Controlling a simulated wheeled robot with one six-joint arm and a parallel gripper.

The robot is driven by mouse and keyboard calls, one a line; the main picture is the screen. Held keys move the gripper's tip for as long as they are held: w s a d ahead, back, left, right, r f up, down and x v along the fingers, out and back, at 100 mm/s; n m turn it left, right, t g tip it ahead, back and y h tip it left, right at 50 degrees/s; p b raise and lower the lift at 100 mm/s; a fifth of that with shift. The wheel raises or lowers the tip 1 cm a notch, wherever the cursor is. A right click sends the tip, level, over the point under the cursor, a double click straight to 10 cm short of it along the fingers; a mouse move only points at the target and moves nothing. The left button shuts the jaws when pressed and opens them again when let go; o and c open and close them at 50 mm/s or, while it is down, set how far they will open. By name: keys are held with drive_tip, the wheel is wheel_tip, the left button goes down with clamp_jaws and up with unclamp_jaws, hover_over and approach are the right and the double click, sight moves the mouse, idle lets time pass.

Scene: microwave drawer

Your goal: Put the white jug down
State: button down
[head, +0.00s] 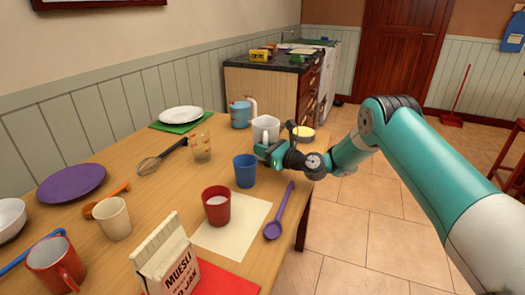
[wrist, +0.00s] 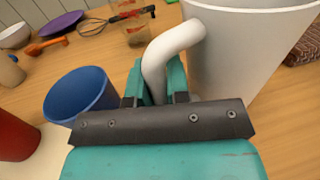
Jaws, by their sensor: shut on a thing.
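The white jug (head: 265,126) is at the far right part of the wooden table in the head view, upright or nearly so. My gripper (head: 262,151) is shut on the jug's handle. In the wrist view the handle (wrist: 165,60) runs down between the fingers of my gripper (wrist: 157,85), and the jug's body (wrist: 245,55) fills the upper right. The jug's base is hidden by my gripper in the head view, so I cannot tell whether it touches the table.
A blue cup (head: 245,172) stands close in front of my gripper. A blue jug (head: 240,114) is just behind the white jug, and a clear measuring cup (head: 201,147) is to the left. A yellow-topped round thing (head: 303,133) is to the right. Bare table (head: 195,180) lies left of the blue cup.

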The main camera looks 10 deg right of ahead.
drive_tip(key=shift+f, duration=0.15)
drive_tip(key=shift+f, duration=0.2)
drive_tip(key=c, duration=1.1)
unclamp_jaws()
drive_tip(key=shift+r, duration=0.15)
